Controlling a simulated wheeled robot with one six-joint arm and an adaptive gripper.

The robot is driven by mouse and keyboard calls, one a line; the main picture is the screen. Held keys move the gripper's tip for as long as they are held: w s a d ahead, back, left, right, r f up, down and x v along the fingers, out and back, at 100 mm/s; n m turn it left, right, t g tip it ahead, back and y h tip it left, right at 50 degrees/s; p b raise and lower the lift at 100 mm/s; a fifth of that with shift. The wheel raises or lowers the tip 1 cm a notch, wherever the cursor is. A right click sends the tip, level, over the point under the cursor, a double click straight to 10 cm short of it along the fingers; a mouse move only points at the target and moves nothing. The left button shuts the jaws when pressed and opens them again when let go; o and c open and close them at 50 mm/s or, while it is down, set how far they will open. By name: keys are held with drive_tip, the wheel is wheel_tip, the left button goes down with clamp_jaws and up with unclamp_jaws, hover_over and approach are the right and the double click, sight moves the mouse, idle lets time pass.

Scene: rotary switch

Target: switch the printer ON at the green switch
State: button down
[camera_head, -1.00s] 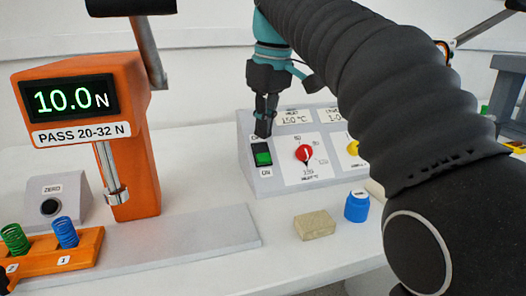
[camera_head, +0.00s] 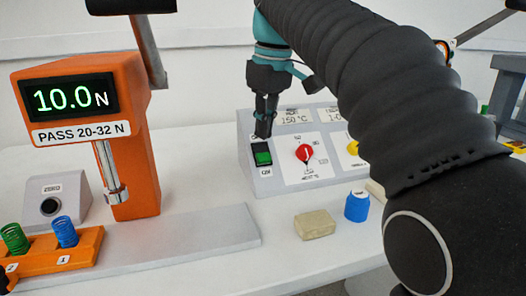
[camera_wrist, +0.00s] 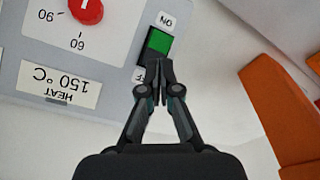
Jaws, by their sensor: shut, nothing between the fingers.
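The green switch (camera_head: 262,155) is a rocker in a dark frame at the left of the grey sloped control panel (camera_head: 243,141). Its ON label (camera_head: 265,171) sits below it in the head view. In the wrist view the green rocker (camera_wrist: 158,42) shows beyond my fingertips, with ON at its far end. My gripper (camera_head: 264,136) is shut and empty, pointing down at the switch's upper end. In the wrist view my gripper (camera_wrist: 157,62) covers the near end of the switch and part of the OFF label. I cannot tell whether the tips touch it.
A red knob (camera_head: 305,153) and a yellow knob (camera_head: 352,148) sit right of the switch. A tan block (camera_head: 314,224) and a blue cap (camera_head: 357,205) lie in front. An orange force tester (camera_head: 130,165) stands left, with springs in an orange rack (camera_head: 88,247).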

sight(263, 154)
drive_tip(key=shift+f+b, duration=1.05)
drive_tip(key=shift+f, duration=0.6)
idle(0.9)
wheel_tip(263, 154, up, 5)
drive_tip(key=p, duration=0.5)
drive_tip(key=shift+r+p, duration=0.1)
drive_tip(key=shift+p, duration=0.2)
drive_tip(key=shift+r, duration=0.9)
